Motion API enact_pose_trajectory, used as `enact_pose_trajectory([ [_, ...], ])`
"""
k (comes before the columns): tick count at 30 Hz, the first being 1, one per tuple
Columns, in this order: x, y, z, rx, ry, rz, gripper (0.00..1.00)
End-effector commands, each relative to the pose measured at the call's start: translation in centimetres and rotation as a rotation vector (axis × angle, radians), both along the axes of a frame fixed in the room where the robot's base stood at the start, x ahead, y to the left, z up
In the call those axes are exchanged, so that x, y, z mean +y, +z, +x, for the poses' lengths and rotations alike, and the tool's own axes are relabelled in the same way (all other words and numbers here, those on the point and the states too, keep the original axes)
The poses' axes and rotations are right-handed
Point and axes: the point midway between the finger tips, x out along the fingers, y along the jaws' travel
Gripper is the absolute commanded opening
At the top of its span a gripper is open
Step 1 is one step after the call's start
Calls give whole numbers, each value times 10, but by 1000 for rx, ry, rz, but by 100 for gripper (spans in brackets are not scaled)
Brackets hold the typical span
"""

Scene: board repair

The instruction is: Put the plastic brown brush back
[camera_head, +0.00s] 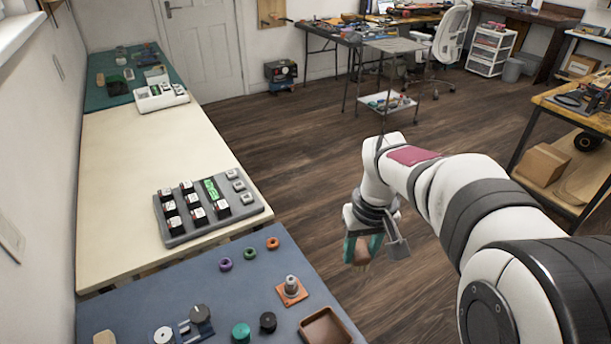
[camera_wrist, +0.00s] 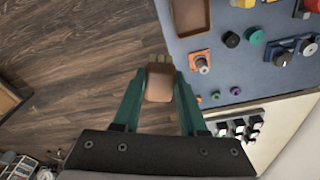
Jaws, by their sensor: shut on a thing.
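My gripper (camera_head: 363,246) hangs over the floor, to the right of the blue mat's edge in the head view. In the wrist view its green fingers (camera_wrist: 159,88) are shut on the brown brush (camera_wrist: 159,85), a small brown block with tan bristles at its far end. The brush is clear of any surface. In the head view the brush (camera_head: 362,254) is small and partly hidden by the fingers. A brown tray (camera_head: 325,329) lies on the blue mat (camera_head: 232,287) at its near right edge and appears empty in the part that shows.
On the mat are an orange mount with a metal knob (camera_head: 291,289), a green knob (camera_head: 241,333), a black knob (camera_head: 268,322) and coloured rings (camera_head: 273,243). A grey key panel (camera_head: 206,208) stands on the cream table (camera_head: 115,180) beyond. Open floor lies right of the tables.

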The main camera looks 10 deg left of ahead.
Motion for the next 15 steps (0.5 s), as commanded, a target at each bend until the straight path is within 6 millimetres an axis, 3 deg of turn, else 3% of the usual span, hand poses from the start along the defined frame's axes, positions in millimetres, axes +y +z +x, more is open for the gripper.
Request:
enact_pose_trajectory([
  [3, 55, -42, 4, 6, 176, -1, 0],
  [6, 90, -69, 2, 3, 288, 0, 0],
  [13, 133, -100, -6, -1, 382, 1, 0],
  [15, 153, -112, -10, -2, 386, 1, 0],
])
